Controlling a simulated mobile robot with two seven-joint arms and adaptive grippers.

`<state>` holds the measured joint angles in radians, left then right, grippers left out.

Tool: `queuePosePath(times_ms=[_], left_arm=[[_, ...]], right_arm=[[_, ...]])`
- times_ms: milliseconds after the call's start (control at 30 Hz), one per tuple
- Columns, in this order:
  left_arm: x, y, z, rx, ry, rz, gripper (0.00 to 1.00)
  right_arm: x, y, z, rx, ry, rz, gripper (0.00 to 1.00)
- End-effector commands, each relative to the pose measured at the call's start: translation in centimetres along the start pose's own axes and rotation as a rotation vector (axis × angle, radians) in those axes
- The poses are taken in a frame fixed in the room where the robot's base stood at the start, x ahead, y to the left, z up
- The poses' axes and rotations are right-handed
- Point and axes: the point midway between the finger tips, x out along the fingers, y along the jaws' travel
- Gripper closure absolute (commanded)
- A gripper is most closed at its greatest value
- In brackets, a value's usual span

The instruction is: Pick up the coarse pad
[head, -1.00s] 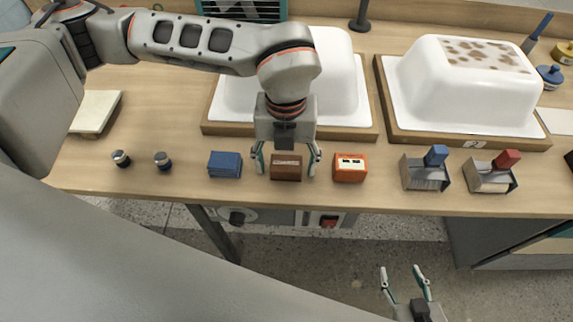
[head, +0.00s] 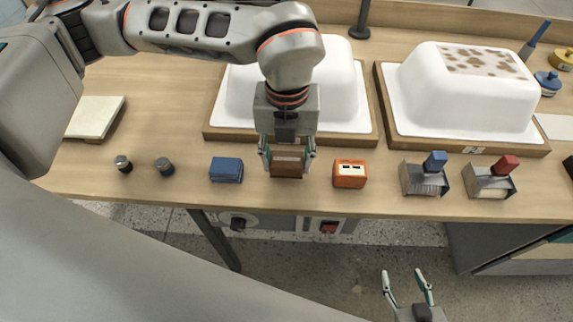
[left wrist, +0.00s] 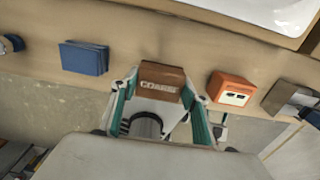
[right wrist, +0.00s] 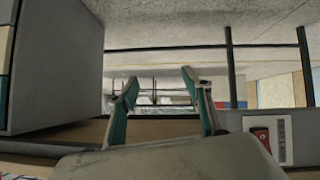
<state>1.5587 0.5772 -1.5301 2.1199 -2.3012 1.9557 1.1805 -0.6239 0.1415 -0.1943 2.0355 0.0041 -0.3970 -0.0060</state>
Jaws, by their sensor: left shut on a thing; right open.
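The coarse pad (head: 287,166) is a brown block near the front edge of the bench in the head view. In the left wrist view the coarse pad (left wrist: 161,82) shows its printed label "COARSE". My left gripper (head: 287,163) comes down from above and is shut on it, one finger on each side. It also shows in the left wrist view (left wrist: 160,90). Whether the pad still touches the bench is hard to tell. My right gripper (head: 406,278) is open and empty, low in front of the bench; its spread fingers show in the right wrist view (right wrist: 161,105).
A blue pad (head: 226,170) lies left of the coarse pad and an orange box (head: 350,174) right of it. Two small dark knobs (head: 123,164) stand further left. Two white tub shells (head: 470,105) stand behind, and tools with blue and red handles (head: 491,180) sit at right.

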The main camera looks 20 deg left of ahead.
Motion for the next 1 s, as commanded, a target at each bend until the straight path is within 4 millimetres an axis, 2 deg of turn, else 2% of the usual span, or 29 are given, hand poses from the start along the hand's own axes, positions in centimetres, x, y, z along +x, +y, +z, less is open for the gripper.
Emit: queuePosePath(times_ms=[33,300,500,700,1000], left_arm=[[-1.5,-0.1,0.1,-0.001,-0.008,-0.003,0.76],[-9.1,-0.1,0.1,-0.001,-0.009,-0.004,0.76],[-13.5,0.0,0.1,-0.001,-0.007,-0.002,0.76],[-15.9,0.0,0.0,-0.001,-0.003,-0.001,0.76],[-16.6,0.0,0.0,0.001,-0.001,-0.001,0.76]], right_arm=[[-0.1,0.1,-0.3,0.001,0.003,0.0,0.51],[-0.4,-0.2,-0.4,0.008,-0.001,-0.006,0.51],[-0.7,-0.6,-0.1,0.013,-0.009,-0.013,0.51],[-0.9,-0.7,-0.3,0.016,-0.007,-0.014,0.51],[-0.8,-0.5,-0.6,0.015,-0.002,-0.012,0.51]])
